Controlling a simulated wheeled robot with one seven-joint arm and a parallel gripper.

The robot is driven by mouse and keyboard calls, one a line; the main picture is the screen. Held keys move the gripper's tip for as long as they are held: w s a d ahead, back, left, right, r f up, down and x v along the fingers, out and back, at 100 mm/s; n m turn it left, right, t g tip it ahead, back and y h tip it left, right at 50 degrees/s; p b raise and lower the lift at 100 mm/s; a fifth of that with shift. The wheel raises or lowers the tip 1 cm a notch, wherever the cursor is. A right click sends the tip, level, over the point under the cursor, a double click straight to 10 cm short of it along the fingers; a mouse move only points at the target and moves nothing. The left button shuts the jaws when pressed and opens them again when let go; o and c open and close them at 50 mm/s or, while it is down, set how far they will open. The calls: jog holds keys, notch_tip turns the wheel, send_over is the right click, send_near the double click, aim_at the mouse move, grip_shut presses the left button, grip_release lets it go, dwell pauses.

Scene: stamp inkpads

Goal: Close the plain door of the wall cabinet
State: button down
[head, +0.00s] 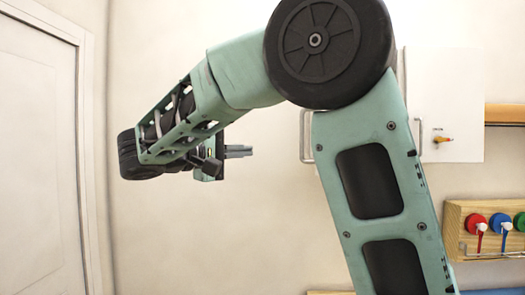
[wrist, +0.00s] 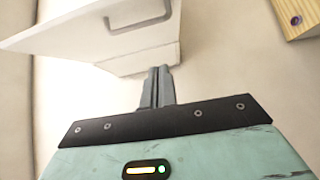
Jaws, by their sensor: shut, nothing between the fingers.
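The white wall cabinet (head: 460,90) hangs at the right in the head view, partly behind my arm. In the wrist view, a white door (wrist: 80,28) without a key stands swung out from the cabinet, its grey bar handle (wrist: 140,22) near the top. In the head view that handle (head: 303,136) shows left of my arm; my arm hides most of this door. My gripper (head: 251,151) is shut and empty, pointing right, left of the handle. Its fingers (wrist: 160,72) overlap the cabinet's edge in the wrist view; whether they touch cannot be told.
The cabinet's other door has a bar handle (head: 420,138) and an orange key-like piece (head: 442,139). A wooden rack (head: 455,212) with coloured round pieces is on the wall at lower right. A white room door (head: 40,160) is at far left. Bare wall lies below my gripper.

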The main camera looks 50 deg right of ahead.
jog(key=s+d+p, duration=0.4)
jog(key=d+p, duration=0.2)
jog(key=d, duration=0.5)
jog(key=shift+d+f, duration=0.15)
jog(key=shift+d, duration=0.1)
jog(key=shift+s, duration=0.1)
